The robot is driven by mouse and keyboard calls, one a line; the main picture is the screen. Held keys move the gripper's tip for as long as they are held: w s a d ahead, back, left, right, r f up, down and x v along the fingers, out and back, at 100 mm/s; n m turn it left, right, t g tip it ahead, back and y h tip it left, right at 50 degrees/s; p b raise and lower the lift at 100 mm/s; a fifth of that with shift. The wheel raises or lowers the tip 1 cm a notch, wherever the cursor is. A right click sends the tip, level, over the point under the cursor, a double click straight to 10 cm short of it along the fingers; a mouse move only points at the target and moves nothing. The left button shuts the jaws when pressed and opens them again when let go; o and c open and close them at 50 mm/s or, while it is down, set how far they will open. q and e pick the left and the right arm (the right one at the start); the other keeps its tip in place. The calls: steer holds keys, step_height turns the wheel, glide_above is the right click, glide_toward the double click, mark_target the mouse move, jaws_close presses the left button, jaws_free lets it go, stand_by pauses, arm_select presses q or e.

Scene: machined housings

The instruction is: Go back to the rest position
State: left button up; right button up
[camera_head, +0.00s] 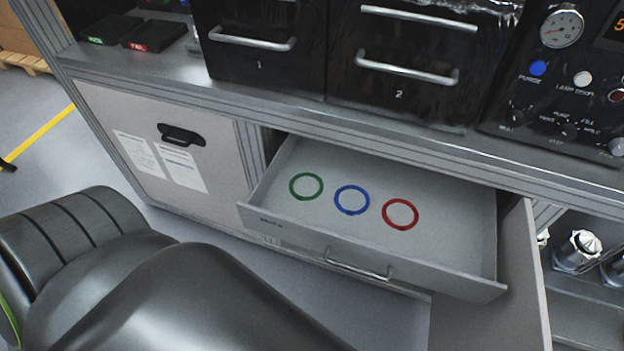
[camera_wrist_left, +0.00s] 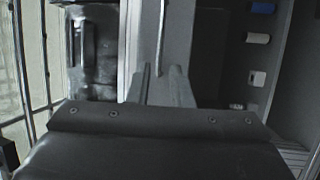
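My left gripper (camera_wrist_left: 160,72) shows in the left wrist view. Its two fingers stand apart, with nothing seen between them. A thin metal bar handle (camera_wrist_left: 161,35) on a grey panel lies beyond the fingertips; I cannot tell whether they touch it. In the head view my dark left arm fills the lower left, and its gripper is not seen there. My right gripper is in neither view.
A grey drawer (camera_head: 270,218) stands open, its floor marked with green, blue and red rings. An open door panel (camera_head: 500,290) is right of it. A closed cabinet (camera_head: 150,150) is left. Black units 1 (camera_head: 260,70) and 2 (camera_head: 400,95) stand above.

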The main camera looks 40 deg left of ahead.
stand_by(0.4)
arm_select(q)
steer(key=s+a+f+m+g+y, duration=0.1)
steer(key=a+f+m+g, duration=0.35)
steer(key=f, duration=0.45)
steer(key=s+a+f+m+g+y, duration=0.15)
steer(key=a+f+m+g, duration=0.3)
steer(key=f, duration=0.45)
steer(key=s+a+f+m+g, duration=0.6)
steer(key=s+a+f+g, duration=0.1)
steer(key=s, duration=0.5)
steer(key=f+g+y, duration=0.1)
steer(key=g, duration=0.1)
steer(key=shift+g, duration=0.3)
